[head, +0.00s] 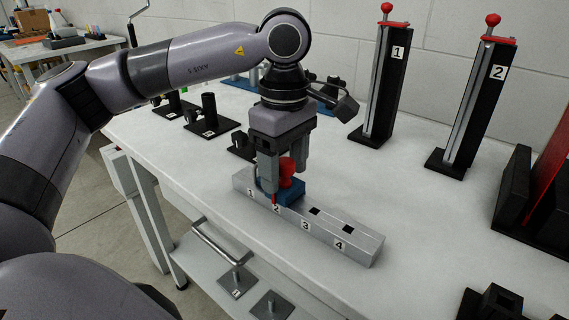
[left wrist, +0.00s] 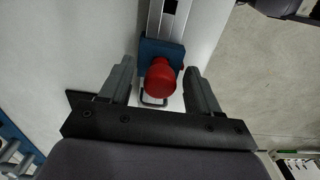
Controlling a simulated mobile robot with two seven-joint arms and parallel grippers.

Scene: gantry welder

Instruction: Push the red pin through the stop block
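The blue stop block (head: 292,190) sits on a grey rail (head: 345,247) numbered 1 to 4, near numbers 1 and 2. The red pin (head: 286,172) has a round knob standing at the block. In the left wrist view, the red knob (left wrist: 160,80) lies in front of the blue block (left wrist: 155,48). My left gripper (head: 283,172) points down over the block. Its fingers (left wrist: 160,88) are open, one on each side of the knob, with gaps visible. A small red piece shows at the block's front near number 2. The pin's lower end is hidden. My right gripper is not in view.
Two tall black posts, numbered 1 (head: 385,85) and 2 (head: 474,105), stand behind the rail. Black stands (head: 211,122) are at the back left. A black fixture (head: 515,190) with a red plate is at right. The white table (head: 420,215) is clear between.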

